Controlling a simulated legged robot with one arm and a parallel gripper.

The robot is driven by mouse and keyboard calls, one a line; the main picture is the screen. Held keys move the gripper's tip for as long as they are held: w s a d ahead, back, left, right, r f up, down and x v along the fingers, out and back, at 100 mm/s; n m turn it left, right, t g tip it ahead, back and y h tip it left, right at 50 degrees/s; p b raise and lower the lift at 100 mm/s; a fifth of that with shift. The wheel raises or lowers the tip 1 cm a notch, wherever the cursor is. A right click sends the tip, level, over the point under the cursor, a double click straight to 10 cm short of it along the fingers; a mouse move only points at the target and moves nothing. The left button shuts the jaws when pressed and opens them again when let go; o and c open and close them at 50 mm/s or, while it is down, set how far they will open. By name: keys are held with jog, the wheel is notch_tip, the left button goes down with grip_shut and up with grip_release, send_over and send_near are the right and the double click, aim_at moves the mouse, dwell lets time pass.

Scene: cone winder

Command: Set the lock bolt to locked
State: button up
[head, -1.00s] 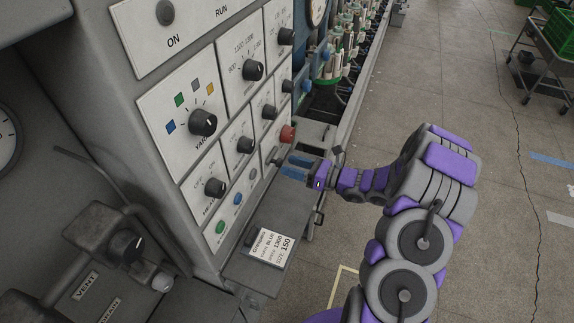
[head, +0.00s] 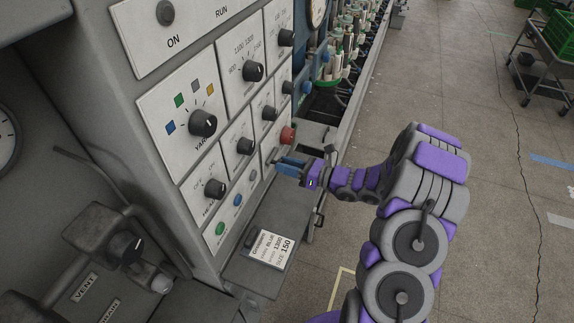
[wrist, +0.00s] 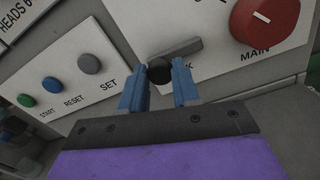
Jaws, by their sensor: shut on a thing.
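The lock bolt (wrist: 182,47) is a short grey bar with a round black knob on the panel, seen in the wrist view. The bar slants up to the right from the knob. A label ending in "CK" lies just right of the fingers, its start hidden. My gripper (wrist: 160,82) has its two blue fingers shut on the black knob, one on each side. In the head view my gripper (head: 283,164) is at the panel's lower right edge, below the red knob, and its fingers hide the bolt.
A red MAIN knob (wrist: 264,18) is close to the right of the bolt. SET (wrist: 89,63), RESET and START buttons lie to the left. In the head view, a ledge with an order card (head: 267,248) sits below, and several black dials cover the panel.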

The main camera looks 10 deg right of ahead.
aim_at(277, 151)
grip_shut()
jog(key=w+p, duration=0.1)
jog(key=w+d+p, duration=0.2)
jog(key=shift+d+r, duration=0.1)
jog(key=shift+r, duration=0.15)
jog(key=shift+w+d+f, duration=0.1)
jog(key=shift+w+d, duration=0.05)
jog(key=shift+w, duration=0.05)
